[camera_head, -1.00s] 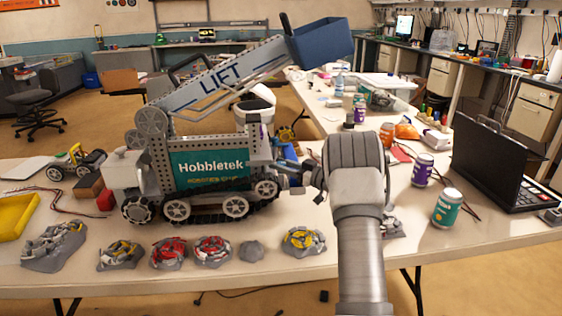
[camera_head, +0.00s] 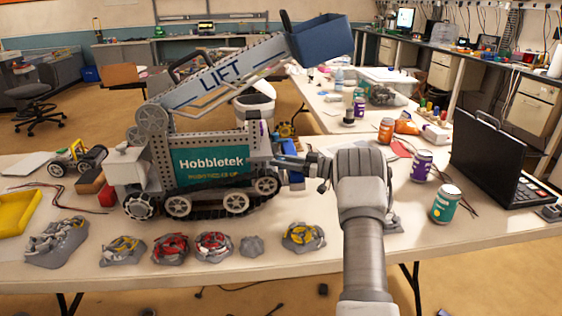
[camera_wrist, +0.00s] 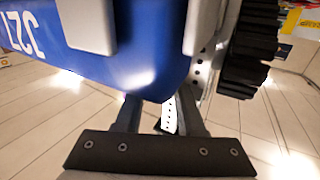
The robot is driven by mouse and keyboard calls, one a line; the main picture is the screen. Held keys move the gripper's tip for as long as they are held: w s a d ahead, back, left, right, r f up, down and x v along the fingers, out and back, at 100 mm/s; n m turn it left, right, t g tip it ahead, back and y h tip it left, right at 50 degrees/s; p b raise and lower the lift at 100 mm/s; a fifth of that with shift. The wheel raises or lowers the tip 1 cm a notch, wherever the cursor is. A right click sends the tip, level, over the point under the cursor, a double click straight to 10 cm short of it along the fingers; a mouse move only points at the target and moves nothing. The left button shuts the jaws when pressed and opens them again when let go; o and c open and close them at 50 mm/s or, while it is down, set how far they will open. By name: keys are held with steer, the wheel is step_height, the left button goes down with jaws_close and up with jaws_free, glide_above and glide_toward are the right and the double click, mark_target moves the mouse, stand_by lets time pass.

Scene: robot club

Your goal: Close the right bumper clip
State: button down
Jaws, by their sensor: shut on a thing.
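The Hobbletek robot (camera_head: 212,165) stands on the table with its blue bumper (camera_head: 290,162) at its right end. In the wrist view the blue bumper (camera_wrist: 145,60) fills the upper left, with white characters and grey plates on it. My gripper (camera_head: 318,172) is at that end of the robot, largely hidden by my wrist. In the wrist view my gripper (camera_wrist: 160,105) has its fingers at either side of the bumper's lower corner, shut on it. The fingertips are hidden behind the bumper. I cannot make out the right bumper clip for certain.
A black track (camera_wrist: 248,50) runs close to the right of the bumper. Several rock-like pieces (camera_head: 303,237) lie along the front of the table (camera_head: 340,272). Cans (camera_head: 446,204) and an open black case (camera_head: 505,155) stand to the right of my arm.

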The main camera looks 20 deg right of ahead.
steer(key=c, duration=0.8)
jaws_free()
steer(key=shift+s+d, duration=0.1)
steer(key=p+v, duration=0.2)
steer(key=v, duration=1.5)
steer(key=shift+s, duration=0.15)
